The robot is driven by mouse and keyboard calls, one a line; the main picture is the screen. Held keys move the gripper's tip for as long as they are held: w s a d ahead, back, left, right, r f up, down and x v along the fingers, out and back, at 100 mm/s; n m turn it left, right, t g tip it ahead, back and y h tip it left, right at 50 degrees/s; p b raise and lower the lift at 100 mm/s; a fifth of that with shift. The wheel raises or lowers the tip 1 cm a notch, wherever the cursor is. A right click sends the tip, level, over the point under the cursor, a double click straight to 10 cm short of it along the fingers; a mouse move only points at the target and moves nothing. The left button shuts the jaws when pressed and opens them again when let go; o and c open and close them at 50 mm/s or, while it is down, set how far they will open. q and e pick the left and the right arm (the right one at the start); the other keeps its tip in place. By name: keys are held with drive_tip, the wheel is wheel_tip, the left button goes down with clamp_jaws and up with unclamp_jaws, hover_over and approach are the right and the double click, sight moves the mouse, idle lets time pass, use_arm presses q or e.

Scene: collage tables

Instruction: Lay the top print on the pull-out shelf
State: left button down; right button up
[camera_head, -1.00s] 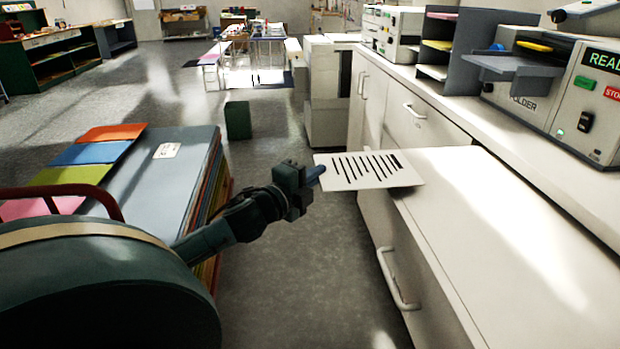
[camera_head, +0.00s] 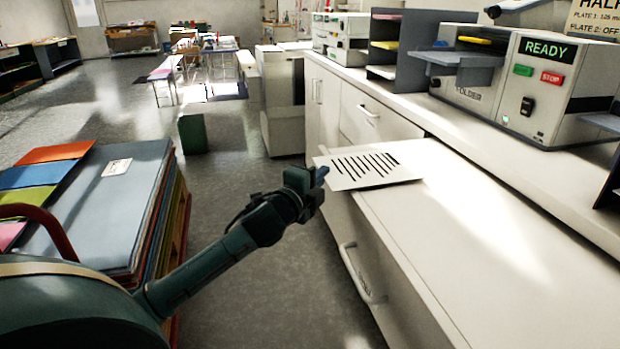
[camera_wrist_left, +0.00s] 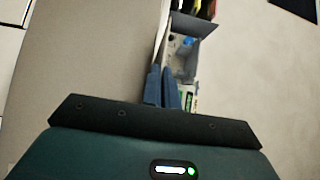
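The print (camera_head: 375,167) is a white sheet with black bars. Most of it lies flat over the far end of the white pull-out shelf (camera_head: 470,260), and its left edge sticks out past the shelf's side. I cannot tell whether it touches the shelf. My left gripper (camera_head: 321,174) is at the print's left edge with its blue fingers closed on it. In the left wrist view the fingers (camera_wrist_left: 162,88) are close together, and a thin pale strip beyond them looks like the print edge-on. My right gripper is out of view.
A stack of large boards (camera_head: 110,190) with coloured sheets stands at the left. A folder machine (camera_head: 540,90) and a grey sorter (camera_head: 395,50) stand on the counter behind the shelf. The shelf's near part is bare. Floor lies open between stack and cabinets.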

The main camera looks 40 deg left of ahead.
use_arm(q)
drive_tip(key=shift+f, duration=0.3)
drive_tip(key=c, duration=2.1)
unclamp_jaws()
drive_tip(key=shift+c, duration=0.2)
drive_tip(key=o, duration=0.5)
drive_tip(key=shift+o, duration=0.2)
drive_tip(key=shift+s, duration=0.15)
drive_tip(key=s, duration=1.3)
drive_tip(key=shift+d, duration=0.3)
drive_tip(key=shift+r, duration=0.1)
